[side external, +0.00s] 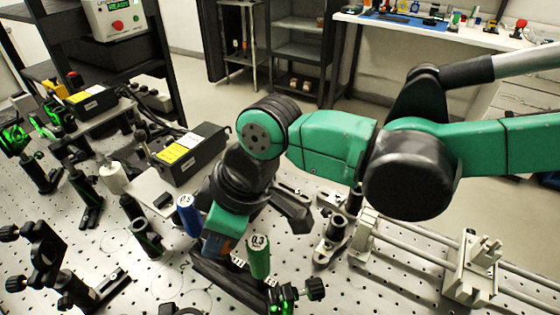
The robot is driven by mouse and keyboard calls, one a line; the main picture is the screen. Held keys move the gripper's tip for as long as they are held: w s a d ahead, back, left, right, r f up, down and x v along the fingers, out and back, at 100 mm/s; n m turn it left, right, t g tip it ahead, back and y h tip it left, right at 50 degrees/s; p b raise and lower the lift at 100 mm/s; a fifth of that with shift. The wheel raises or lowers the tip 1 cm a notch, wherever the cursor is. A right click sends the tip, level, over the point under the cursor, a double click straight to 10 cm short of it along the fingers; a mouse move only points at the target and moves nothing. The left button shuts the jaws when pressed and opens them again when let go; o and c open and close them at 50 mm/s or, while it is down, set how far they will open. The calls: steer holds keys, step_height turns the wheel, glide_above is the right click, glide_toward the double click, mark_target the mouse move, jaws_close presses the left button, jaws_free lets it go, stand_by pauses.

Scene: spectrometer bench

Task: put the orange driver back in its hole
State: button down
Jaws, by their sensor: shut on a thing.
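My gripper (222,250) points down between two upright drivers over a dark rack (225,284). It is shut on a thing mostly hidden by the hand. A small dull orange-red patch (230,244) shows at the hand's lower end, which fits the orange driver. No other orange driver handle is in clear view. The blue driver (188,216) stands just left of the hand, and the green driver (259,257), marked 0.3, stands just right of it. The hole and the held thing's tip are hidden, so I cannot tell whether the tip is in the rack.
A black box with a yellow label (188,154) stands behind the hand. Optic mounts on posts (45,255) crowd the left. A post mount (332,240) and a rail with a pale carriage (472,268) lie to the right. The perforated bench is clear in small patches.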

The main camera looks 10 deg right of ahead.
steer(key=shift+f, duration=0.4)
steer(key=c, duration=0.5)
jaws_free()
steer(key=shift+v, duration=2.85)
